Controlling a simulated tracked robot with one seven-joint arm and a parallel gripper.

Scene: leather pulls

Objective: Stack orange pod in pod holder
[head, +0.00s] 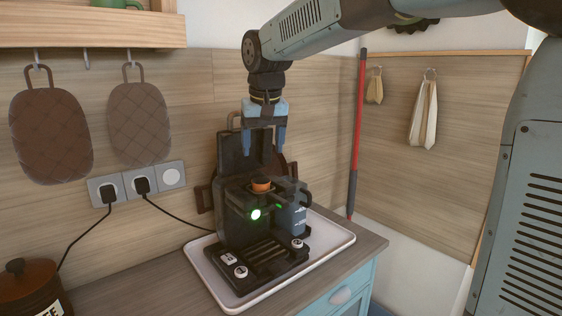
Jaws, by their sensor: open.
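A black coffee machine (233,190) stands on a pale tray (331,238) on the counter. A small orange pod (261,183) sits on top of the machine's front part, in what looks like its pod holder (251,191). I cannot tell how deep it sits. My gripper (264,148) hangs pointing down above the pod, with its two blue fingers apart and empty. There is a gap between the fingertips and the pod.
A blue-grey container (291,218) is at the machine's right side. A dark lidded jar (30,287) stands at the lower left. Two plugs with cables sit in the wall sockets (138,183). Quilted pot holders (50,135) hang on the left wall.

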